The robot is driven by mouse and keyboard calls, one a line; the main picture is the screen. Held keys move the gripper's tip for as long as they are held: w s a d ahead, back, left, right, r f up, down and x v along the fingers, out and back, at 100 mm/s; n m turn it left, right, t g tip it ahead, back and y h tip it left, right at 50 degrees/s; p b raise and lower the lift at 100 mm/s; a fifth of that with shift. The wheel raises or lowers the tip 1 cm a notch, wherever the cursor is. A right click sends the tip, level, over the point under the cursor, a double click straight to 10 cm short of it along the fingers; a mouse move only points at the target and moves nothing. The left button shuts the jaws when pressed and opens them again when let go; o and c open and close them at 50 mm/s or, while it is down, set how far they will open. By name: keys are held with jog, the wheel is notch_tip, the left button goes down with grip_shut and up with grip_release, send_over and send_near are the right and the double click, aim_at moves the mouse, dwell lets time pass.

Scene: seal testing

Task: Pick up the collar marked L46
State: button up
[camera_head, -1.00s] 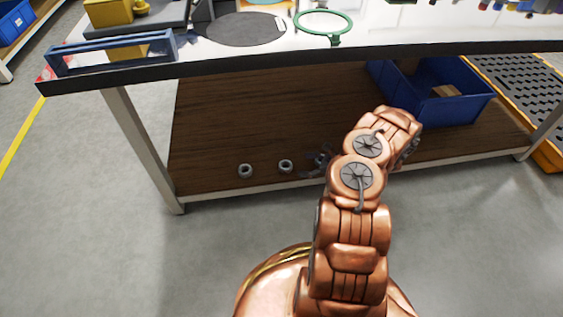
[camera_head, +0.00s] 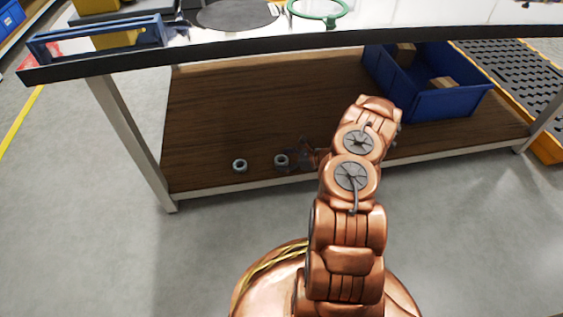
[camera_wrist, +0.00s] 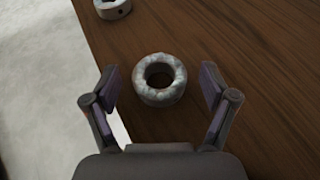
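Two grey ring-shaped collars lie on the brown wooden lower shelf (camera_head: 215,125) under the workbench. One collar (camera_head: 281,161) is close to my gripper (camera_head: 304,154); the other collar (camera_head: 239,166) lies to its left. In the wrist view the nearer collar (camera_wrist: 160,78) sits between and just beyond the open fingers of my gripper (camera_wrist: 160,90), apart from both. The second collar (camera_wrist: 113,8) is at the top left, near the shelf edge. No L46 marking is legible on either. My gripper is open and empty.
A blue bin (camera_head: 432,85) holding brown blocks stands on the right of the shelf. The tabletop edge (camera_head: 290,49) overhangs the shelf. A metal table leg (camera_head: 130,140) stands on the left. The shelf left of the collars is clear.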

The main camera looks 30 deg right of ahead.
jog(key=c, duration=1.3)
jog(key=shift+c, duration=0.2)
